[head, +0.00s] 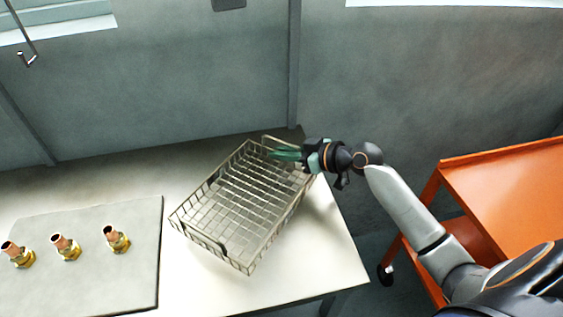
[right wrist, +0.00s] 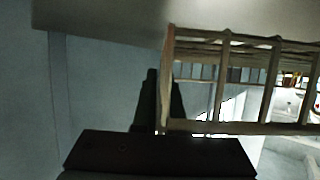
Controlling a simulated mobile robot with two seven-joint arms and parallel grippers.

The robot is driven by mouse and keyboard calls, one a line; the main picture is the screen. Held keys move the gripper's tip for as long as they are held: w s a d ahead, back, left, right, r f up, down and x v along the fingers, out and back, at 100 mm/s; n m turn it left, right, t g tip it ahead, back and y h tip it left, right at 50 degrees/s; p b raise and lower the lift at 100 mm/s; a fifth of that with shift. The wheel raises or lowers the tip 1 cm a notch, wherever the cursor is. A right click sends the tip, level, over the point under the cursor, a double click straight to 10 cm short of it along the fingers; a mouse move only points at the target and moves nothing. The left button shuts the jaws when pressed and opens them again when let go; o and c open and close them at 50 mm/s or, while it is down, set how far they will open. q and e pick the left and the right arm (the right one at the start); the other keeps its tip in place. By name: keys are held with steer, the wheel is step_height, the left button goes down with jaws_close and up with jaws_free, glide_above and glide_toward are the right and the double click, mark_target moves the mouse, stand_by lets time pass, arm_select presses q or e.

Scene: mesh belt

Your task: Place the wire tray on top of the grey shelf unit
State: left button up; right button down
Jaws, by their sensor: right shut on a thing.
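The wire tray (head: 243,205) is an open rectangular basket of pale metal wire at the right end of the white table. It sits at an angle. I cannot tell whether it rests on the table or is slightly raised. My right gripper (head: 287,155) reaches in from the right and is shut on the tray's far right end. The tray's wire side also shows in the right wrist view (right wrist: 240,128), beside the dark gripper fingers (right wrist: 158,102). I cannot make out the grey shelf unit in either view. My left gripper is out of view.
A grey mat (head: 90,280) with three copper-and-brass fittings (head: 66,247) lies left of the tray on the white table (head: 285,290). An orange cart (head: 510,185) stands at the right. A grey wall (head: 200,90) closes off the back.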

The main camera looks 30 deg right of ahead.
mark_target(281, 162)
steer(key=shift+f, duration=1.4)
steer(key=c, duration=1)
jaws_free()
steer(key=shift+f, duration=0.15)
steer(key=shift+r, duration=0.2)
steer(key=b+v, duration=0.1)
steer(key=v, duration=1)
steer(key=shift+a+f, duration=0.1)
steer(key=shift+f, duration=0.1)
steer(key=shift+s+d+r, duration=0.25)
steer(key=shift+s+r, duration=0.1)
steer(key=shift+s, duration=0.1)
